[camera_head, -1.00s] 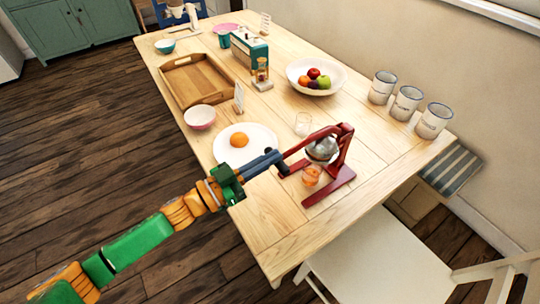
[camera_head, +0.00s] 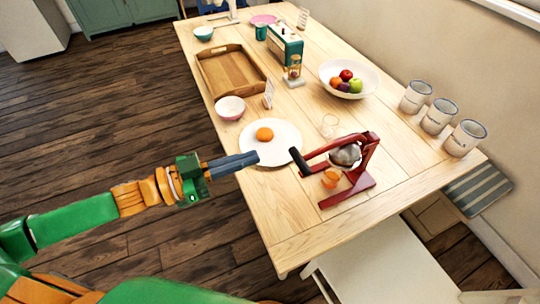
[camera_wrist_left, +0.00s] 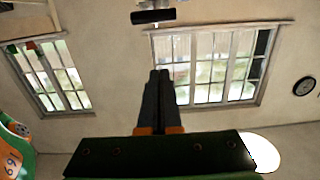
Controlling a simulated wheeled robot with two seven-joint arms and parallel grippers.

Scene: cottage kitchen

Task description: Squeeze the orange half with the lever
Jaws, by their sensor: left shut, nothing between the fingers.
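A red juicer press (camera_head: 366,160) stands on the near right part of the table. Its lever has a black grip (camera_head: 299,162) that sticks out to the left, and its metal cone-shaped head (camera_head: 345,154) is grey. Orange pieces (camera_head: 331,179) show low at the front of the press; I cannot tell exactly how the half sits. My left gripper (camera_head: 256,157) is shut and empty, left of the black grip and apart from it, over the plate's near edge. In the left wrist view its closed fingers (camera_wrist_left: 160,78) point toward the windowed wall. My right gripper is not in view.
A white plate (camera_head: 288,146) with an orange (camera_head: 264,134) lies beside the lever. A fruit bowl (camera_head: 366,91), canisters (camera_head: 438,116), a pink bowl (camera_head: 230,108) and a wooden tray (camera_head: 212,82) stand farther off. A white chair (camera_head: 385,262) is in front.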

